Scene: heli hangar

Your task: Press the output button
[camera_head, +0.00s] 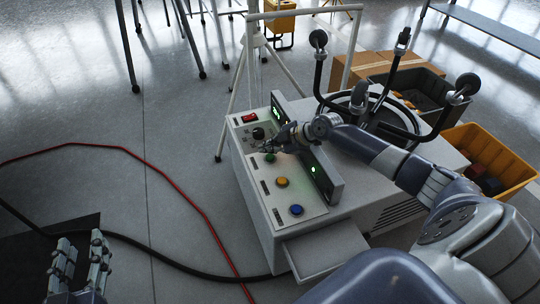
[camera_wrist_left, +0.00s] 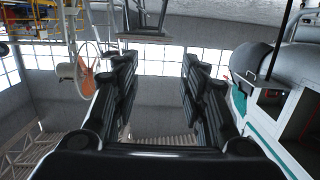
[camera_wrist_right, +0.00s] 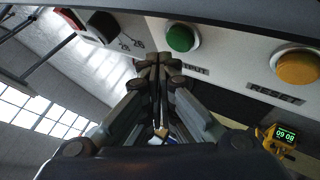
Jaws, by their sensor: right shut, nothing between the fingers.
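The control panel (camera_head: 299,206) is the sloped top of a white cabinet and carries a row of buttons. The green button (camera_head: 270,158) sits beside my right gripper (camera_head: 268,147). In the right wrist view the green button (camera_wrist_right: 181,37) is just beyond and right of the right gripper's tips (camera_wrist_right: 160,58). A label ending in "PUT" shows below it, partly hidden by the fingers. The right gripper is shut and empty; I cannot tell whether it touches the panel. My left gripper (camera_head: 80,262) is open and empty at the lower left, away from the panel.
A yellow button (camera_head: 282,182), labelled RESET in the right wrist view, and a blue button (camera_head: 296,210) are nearby. A red switch (camera_head: 249,117) and black knob (camera_head: 258,133) sit further up. A red cable (camera_head: 190,200) crosses the floor. An orange crate (camera_head: 517,174) stands at right.

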